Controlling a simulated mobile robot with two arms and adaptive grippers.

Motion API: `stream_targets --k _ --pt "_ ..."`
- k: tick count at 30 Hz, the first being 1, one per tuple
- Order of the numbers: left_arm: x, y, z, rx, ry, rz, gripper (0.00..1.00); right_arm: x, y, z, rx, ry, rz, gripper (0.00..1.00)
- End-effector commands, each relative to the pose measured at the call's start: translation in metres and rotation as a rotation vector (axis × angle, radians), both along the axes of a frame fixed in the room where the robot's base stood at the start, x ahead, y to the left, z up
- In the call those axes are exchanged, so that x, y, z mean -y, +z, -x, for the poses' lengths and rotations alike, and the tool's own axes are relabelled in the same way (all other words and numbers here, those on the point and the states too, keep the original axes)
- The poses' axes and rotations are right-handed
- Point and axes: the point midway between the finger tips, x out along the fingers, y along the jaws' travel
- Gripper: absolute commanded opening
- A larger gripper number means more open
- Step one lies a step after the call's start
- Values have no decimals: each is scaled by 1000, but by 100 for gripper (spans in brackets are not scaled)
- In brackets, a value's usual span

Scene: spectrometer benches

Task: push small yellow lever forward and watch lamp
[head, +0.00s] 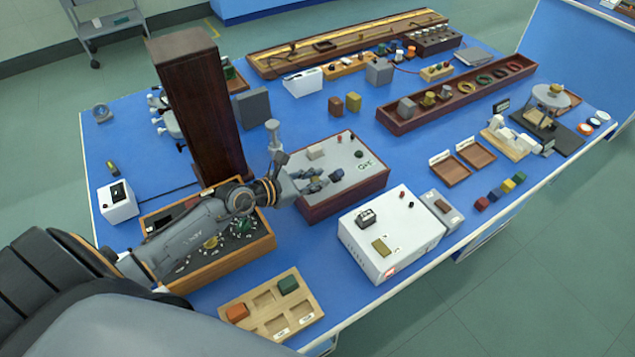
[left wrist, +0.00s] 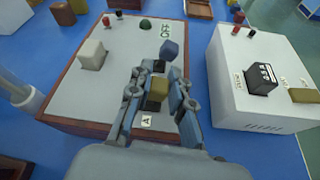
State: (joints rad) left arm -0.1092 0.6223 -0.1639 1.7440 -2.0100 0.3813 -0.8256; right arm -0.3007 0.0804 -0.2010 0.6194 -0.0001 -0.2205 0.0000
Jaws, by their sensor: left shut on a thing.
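A grey-topped box with red-brown wooden sides (head: 350,192) stands mid-table; it also shows in the left wrist view (left wrist: 75,110). My left gripper (head: 325,183) is low over its top. In the left wrist view my left gripper (left wrist: 160,92) is shut on a small yellow-brown lever (left wrist: 158,88), just behind a label marked A. The fingers hide the lever's lower part. A dark blue block (left wrist: 170,49) is just beyond the fingertips. A dark green dome (left wrist: 145,24), perhaps the lamp, is at the far edge and looks unlit. My right gripper is out of view.
On the box top are a pale block (left wrist: 92,54) and red and black terminals. A white box (head: 385,240) stands close to the right. A tall dark wooden column (head: 198,100) and an open wooden dial box (head: 262,243) are near my left arm.

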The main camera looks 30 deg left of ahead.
Motion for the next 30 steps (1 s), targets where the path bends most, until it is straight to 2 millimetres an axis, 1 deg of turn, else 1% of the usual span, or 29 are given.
stream_targets --k 1,12,18,24,30 --pt "-3 -3 -1 -20 0 29 0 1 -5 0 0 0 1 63" --pt "-18 -5 -10 -183 1 309 0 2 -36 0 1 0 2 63" --pt "-24 -5 -14 -254 2 431 0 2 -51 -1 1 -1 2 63" --pt "-27 -6 -16 -303 1 513 0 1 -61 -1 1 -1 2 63" --pt "-29 -6 -17 -327 1 551 0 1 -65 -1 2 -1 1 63"
